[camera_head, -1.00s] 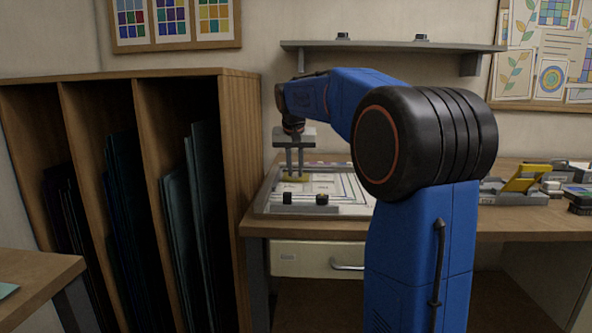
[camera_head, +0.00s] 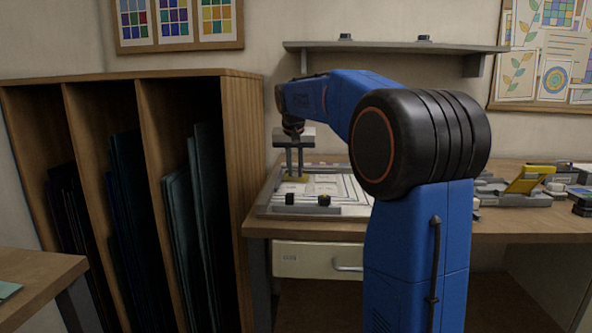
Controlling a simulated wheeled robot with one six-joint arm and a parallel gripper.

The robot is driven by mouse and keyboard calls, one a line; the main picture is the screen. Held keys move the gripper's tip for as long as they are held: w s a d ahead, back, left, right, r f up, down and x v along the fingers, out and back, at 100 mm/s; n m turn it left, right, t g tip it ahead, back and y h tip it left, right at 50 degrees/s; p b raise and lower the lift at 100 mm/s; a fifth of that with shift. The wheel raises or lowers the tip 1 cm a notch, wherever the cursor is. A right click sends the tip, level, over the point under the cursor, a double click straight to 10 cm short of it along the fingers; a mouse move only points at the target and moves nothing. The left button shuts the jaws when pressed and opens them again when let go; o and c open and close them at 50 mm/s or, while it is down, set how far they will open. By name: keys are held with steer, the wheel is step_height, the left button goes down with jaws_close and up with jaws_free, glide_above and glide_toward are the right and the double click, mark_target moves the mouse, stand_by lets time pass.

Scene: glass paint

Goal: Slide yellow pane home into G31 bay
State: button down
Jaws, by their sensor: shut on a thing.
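My gripper (camera_head: 295,176) points straight down over the left part of a flat frame board (camera_head: 263,208) on the workbench. The board has pale sections with dark lines and a grey front rail with two dark knobs (camera_head: 323,200). I cannot read any bay label, so I cannot tell which bay is G31 or whether the pane is seated. My blue arm hides the board's right side.
A wooden rack (camera_head: 250,150) with dark glass sheets stands left of the bench. A yellow panel (camera_head: 527,180) leans on a grey stand at the right. A shelf (camera_head: 390,47) spans the wall above. The bench's front edge (camera_head: 300,228) is clear.

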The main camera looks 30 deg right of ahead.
steer(key=shift+w, duration=0.2)
stand_by(0.7)
steer(key=c, duration=1.6)
jaws_free()
steer(key=shift+r, duration=0.15)
steer(key=shift+r, duration=3.4)
steer(key=shift+s+a, duration=0.1)
